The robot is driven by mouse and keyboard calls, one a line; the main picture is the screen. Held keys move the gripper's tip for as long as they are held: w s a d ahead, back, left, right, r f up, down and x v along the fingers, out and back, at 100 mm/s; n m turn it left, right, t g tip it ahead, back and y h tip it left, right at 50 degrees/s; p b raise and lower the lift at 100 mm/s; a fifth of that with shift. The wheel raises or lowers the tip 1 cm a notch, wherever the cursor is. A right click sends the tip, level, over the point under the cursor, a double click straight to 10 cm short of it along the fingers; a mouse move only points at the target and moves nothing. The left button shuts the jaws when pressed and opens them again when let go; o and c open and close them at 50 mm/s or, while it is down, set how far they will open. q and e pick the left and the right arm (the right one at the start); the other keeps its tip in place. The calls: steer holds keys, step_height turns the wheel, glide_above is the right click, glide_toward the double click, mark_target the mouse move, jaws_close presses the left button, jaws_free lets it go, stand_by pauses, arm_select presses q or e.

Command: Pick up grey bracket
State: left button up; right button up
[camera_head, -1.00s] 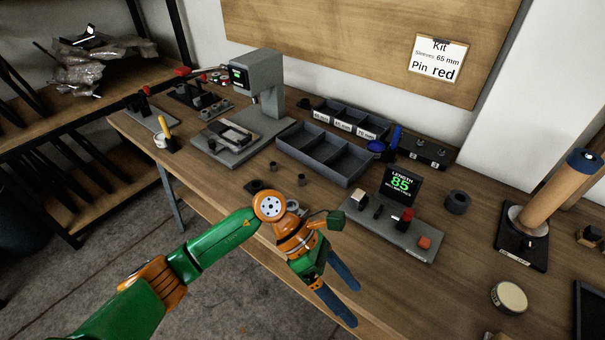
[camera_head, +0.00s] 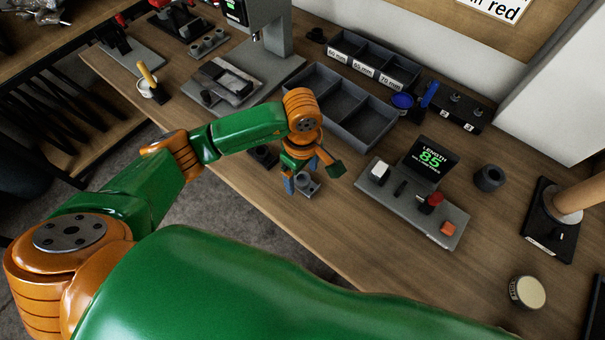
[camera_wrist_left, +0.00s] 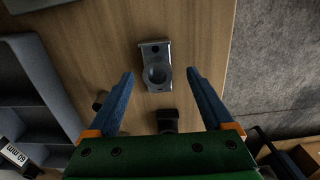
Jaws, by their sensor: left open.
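The grey bracket (camera_head: 307,184) lies on the wooden workbench near its front edge, partly hidden by my left gripper in the head view. In the left wrist view the bracket (camera_wrist_left: 156,66) shows a round hole and a flat plate with small holes. My left gripper (camera_head: 297,184) points down over it. Its blue fingers (camera_wrist_left: 160,74) are spread, one on each side of the bracket in the wrist view, with gaps on both sides. I cannot tell how far above it they are. My right gripper is not in view.
A dark block (camera_wrist_left: 167,120) lies close to the bracket. A grey compartment tray (camera_head: 342,112) stands behind the gripper. A fixture with a length display (camera_head: 428,161) stands to the right.

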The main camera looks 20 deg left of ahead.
arm_select(q)
steer(key=shift+f, duration=0.55)
steer(key=shift+w+a+f, duration=0.1)
steer(key=shift+w+f, duration=0.2)
steer(key=shift+s+r, duration=0.1)
steer(key=c, duration=1.2)
jaws_close()
